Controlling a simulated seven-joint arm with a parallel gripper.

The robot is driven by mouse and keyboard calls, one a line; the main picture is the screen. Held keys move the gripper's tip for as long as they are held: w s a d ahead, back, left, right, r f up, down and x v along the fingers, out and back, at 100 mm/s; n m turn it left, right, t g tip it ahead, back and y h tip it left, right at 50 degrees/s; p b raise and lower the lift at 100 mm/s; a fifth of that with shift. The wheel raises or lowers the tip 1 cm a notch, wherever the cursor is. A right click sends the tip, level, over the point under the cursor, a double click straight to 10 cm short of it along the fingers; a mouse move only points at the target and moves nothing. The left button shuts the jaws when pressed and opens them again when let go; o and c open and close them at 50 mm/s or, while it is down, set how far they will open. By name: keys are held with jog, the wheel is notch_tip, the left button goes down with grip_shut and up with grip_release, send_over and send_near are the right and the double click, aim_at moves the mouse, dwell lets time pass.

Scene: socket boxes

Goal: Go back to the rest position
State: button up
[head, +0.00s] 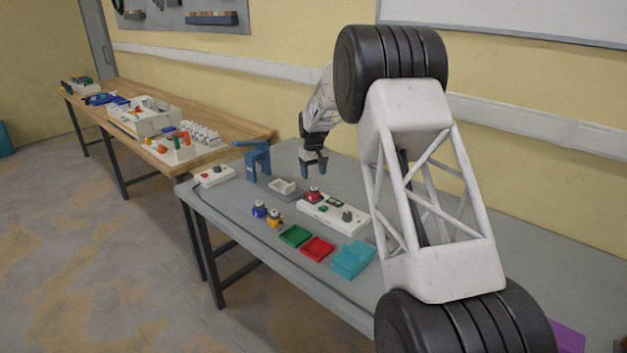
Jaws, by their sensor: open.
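My gripper (314,170) hangs in the air above the grey table (225,207), fingers pointing down and apart, with nothing seen between them. Below it is a white socket box (335,214) with a red-topped part (313,195) standing at its left end and a dark part at its right end. My gripper is clear of the box and the red part. My arm hides the table to the right of the box.
A blue stand (256,158), a small grey-white holder (284,188) and a white box with a red button (213,176) stand at left. Blue and yellow parts (274,217), green (294,236) and red (317,248) trays and a teal box (352,260) lie in front. A wooden bench (235,138) stands beyond.

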jog(key=shift+r, duration=0.75)
jog(key=shift+s+d+r, duration=0.1)
jog(key=shift+s+r, duration=0.2)
jog(key=shift+r, duration=0.1)
jog(key=s+d+r+m, duration=0.1)
jog(key=s+d+r, duration=0.2)
jog(key=s+r, duration=0.5)
jog(key=s+d+r+m+t, duration=0.15)
jog(key=s+r, duration=0.25)
jog(key=s, duration=0.9)
jog(key=s+d+r, duration=0.3)
jog(key=s+r, duration=0.4)
jog(key=s, duration=0.3)
jog(key=s+d+f+m, duration=0.1)
jog(key=s+d+f, duration=0.1)
jog(key=s, duration=1.7)
jog(key=s+d+f+m+t, duration=0.1)
jog(key=s+d+f, duration=0.1)
jog(key=s, duration=1.7)
jog(key=shift+s+d+f, duration=0.15)
jog(key=shift+f, duration=0.3)
